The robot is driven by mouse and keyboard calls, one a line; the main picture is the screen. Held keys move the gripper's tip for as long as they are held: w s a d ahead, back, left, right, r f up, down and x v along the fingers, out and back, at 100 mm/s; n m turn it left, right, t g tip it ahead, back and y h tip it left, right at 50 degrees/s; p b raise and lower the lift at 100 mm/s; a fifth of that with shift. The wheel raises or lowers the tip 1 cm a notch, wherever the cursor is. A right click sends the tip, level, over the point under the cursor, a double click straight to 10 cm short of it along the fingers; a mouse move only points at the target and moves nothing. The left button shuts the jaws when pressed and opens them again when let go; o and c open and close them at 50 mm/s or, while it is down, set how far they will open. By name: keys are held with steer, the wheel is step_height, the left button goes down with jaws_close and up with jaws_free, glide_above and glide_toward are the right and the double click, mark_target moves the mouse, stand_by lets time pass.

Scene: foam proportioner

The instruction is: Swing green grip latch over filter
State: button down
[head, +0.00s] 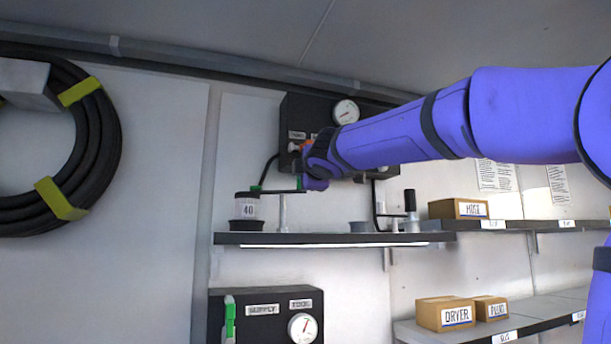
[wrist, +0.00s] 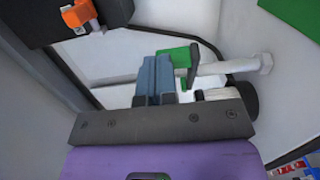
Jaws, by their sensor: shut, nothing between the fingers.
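The filter (head: 248,209), a white canister marked 40, stands upright in a dark cup at the shelf's left end. The green grip latch (head: 270,190) is a thin bar on a pale upright post (head: 283,213), just right of the filter. Its left end appears at the filter's upper right edge; I cannot tell if it is over it. My gripper (head: 306,184) is at the latch's right end. In the wrist view my gripper (wrist: 155,75) is shut and empty, with the green grip (wrist: 180,57) right beside its fingers. I cannot tell whether they touch.
A black panel with a gauge (head: 346,111) and an orange part (wrist: 79,13) is behind my gripper. On the shelf (head: 330,239), an empty grey cup (head: 361,227) and a black-handled latch (head: 410,201) are to the right. A lower panel (head: 265,312) sits below.

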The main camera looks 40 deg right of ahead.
steer(key=d, duration=0.1)
steer(key=w+d, duration=0.1)
steer(key=shift+w+d+r, duration=0.1)
steer(key=shift+w+d, duration=0.15)
steer(key=shift+d, duration=0.1)
steer(key=shift+d+r, duration=0.15)
stand_by(0.9)
